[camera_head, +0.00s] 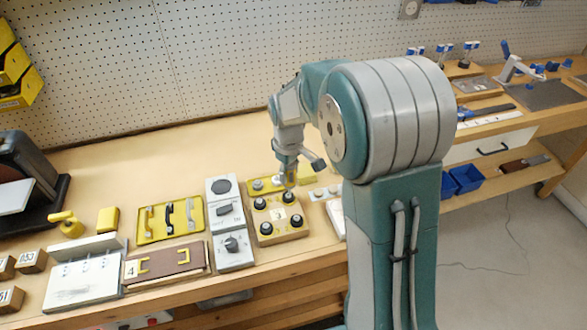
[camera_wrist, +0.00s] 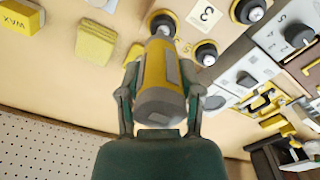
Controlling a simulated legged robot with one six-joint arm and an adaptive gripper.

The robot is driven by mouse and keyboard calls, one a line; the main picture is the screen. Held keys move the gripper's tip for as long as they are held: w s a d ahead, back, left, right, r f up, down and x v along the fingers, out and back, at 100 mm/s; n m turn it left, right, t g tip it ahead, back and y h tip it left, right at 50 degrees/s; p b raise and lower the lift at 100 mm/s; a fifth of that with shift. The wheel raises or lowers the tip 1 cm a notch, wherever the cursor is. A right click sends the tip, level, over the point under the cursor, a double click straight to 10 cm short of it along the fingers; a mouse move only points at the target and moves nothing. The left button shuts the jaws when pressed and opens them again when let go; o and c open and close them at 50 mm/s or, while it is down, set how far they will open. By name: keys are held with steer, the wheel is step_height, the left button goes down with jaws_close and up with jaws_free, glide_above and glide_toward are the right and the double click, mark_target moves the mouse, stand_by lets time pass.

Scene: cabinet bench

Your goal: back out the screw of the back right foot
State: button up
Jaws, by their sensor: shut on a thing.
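The wooden box (camera_head: 279,238) lies with several black feet on its upper face and a label "3" (camera_wrist: 207,14) between them. The back right foot (camera_head: 296,198) is partly behind the tool in the head view; in the wrist view the foot (camera_wrist: 160,17) sits at the tool's far end. My gripper (camera_wrist: 160,92) is shut around a yellow and grey cylindrical driver (camera_wrist: 157,67). The driver's tip points at that foot's screw and appears to meet it; exact seating cannot be told. The back left foot (camera_wrist: 206,52) and front left foot (camera_wrist: 247,10) show beside it.
A yellow block (camera_wrist: 95,45) lies nearby. The bench behind is mostly clear up to the pegboard (camera_head: 200,60).

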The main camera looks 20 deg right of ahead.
steer(key=shift+a, duration=0.9)
steer(key=shift+d, duration=1.7)
steer(key=shift+a, duration=0.55)
steer(key=shift+a, duration=0.55)
steer(key=shift+s+f, duration=0.1)
steer(key=shift+f, duration=0.1)
steer(key=shift+r, duration=0.45)
stand_by(1.6)
steer(key=shift+r, duration=3.05)
